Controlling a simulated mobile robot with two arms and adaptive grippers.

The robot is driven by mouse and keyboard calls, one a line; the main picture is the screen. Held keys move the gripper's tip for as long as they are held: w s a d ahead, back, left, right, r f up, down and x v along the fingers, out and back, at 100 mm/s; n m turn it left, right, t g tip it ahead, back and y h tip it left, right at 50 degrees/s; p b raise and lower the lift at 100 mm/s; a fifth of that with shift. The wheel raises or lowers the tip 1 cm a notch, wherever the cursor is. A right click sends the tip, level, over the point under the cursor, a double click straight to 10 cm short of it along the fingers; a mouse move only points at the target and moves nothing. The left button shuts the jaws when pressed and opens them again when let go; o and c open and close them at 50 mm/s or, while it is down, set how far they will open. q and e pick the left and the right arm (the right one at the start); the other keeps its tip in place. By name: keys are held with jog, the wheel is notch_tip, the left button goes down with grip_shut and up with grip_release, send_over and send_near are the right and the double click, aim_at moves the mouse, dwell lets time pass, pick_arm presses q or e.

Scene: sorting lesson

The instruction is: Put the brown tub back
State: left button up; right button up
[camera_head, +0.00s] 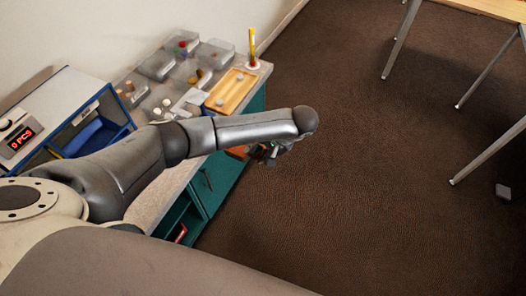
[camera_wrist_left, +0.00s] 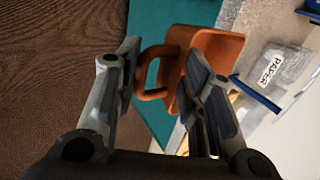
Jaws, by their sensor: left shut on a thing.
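The brown tub (camera_wrist_left: 214,57) is orange-brown with a loop handle and shows in the left wrist view between and behind my fingers. My left gripper (camera_wrist_left: 163,62) is shut on it, with the handle between the two fingers. In the head view, only a small part of the tub (camera_head: 237,151) shows below my forearm. My left gripper (camera_head: 266,154) there is mostly hidden by the arm, out past the front of the teal cabinet (camera_head: 222,172). My right gripper is not in view.
The counter holds a wooden tray (camera_head: 231,91), several clear bins (camera_head: 157,66) and a pencil holder (camera_head: 252,62). A bin labelled PAPER (camera_wrist_left: 272,68) shows in the wrist view. The brown floor (camera_head: 350,200) is largely clear.

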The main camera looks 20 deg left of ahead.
pick_arm(q)
jog(key=shift+w+a+b, duration=0.15)
jog(key=shift+a+b, duration=0.35)
jog(key=shift+a, duration=1.4)
jog(key=shift+w+a+f+b, duration=0.15)
jog(key=shift+a+b, duration=0.55)
jog(key=shift+a, duration=1.05)
jog(key=shift+w+a+b, duration=0.1)
jog(key=shift+a+b, duration=0.9)
jog(key=shift+a, duration=1)
jog(key=shift+w+a+p, duration=0.2)
jog(key=shift+a+p, duration=0.35)
jog(key=shift+a, duration=1.5)
jog(key=shift+w+a+p, duration=0.15)
jog(key=shift+a+p, duration=0.35)
jog(key=shift+a, duration=1.5)
jog(key=shift+f, duration=0.4)
